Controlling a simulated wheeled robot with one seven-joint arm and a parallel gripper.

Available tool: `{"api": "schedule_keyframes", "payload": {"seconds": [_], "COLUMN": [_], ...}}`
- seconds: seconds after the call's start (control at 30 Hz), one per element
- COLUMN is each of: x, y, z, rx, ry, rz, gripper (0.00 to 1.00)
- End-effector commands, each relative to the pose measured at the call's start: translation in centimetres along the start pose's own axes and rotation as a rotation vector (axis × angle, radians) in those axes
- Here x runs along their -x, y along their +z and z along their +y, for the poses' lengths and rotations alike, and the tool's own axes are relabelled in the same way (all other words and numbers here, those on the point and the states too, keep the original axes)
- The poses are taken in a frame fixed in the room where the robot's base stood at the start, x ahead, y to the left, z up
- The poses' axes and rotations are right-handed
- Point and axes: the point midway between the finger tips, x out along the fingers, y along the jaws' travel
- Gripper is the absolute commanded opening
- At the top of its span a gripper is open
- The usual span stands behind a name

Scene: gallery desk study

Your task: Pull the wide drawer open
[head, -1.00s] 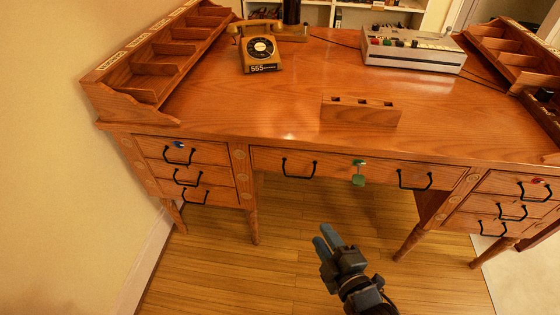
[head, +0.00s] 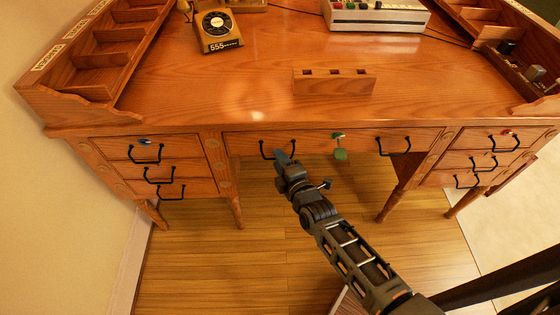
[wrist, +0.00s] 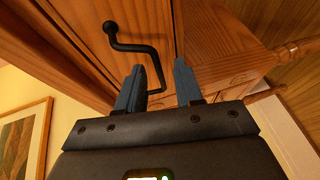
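The wide drawer (head: 360,144) is the long centre drawer under the desktop, and its front looks flush with the desk. It has two black handles, the left one (head: 264,151) and the right one (head: 394,149). A green-tagged key (head: 340,153) hangs from its middle. My gripper (head: 283,156) is at the left handle. In the wrist view the two blue-grey fingertips (wrist: 158,85) are apart. A black handle (wrist: 136,47) runs down into the gap between them, its lower end partly hidden by the left finger. I cannot tell whether the fingers touch it.
Smaller drawers stand at the left (head: 160,150) and right (head: 490,142). On the desktop (head: 200,105) are a yellow telephone (head: 217,30), a wooden block with slots (head: 334,82) and a switch console (head: 378,15). Wooden floor (head: 200,260) is open below the desk.

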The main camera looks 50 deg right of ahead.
Motion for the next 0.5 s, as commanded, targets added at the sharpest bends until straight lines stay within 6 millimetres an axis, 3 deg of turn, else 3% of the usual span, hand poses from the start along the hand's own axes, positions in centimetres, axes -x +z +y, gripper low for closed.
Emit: {"api": "schedule_keyframes", "payload": {"seconds": [0.3, 0.5], "x": [-0.24, -0.23], "y": [0.00, -0.01], "z": [-0.06, -0.05], "rx": [0.000, 0.000], "ry": [-0.001, -0.001], "rz": [0.000, 0.000], "gripper": [0.34, 0.15]}}
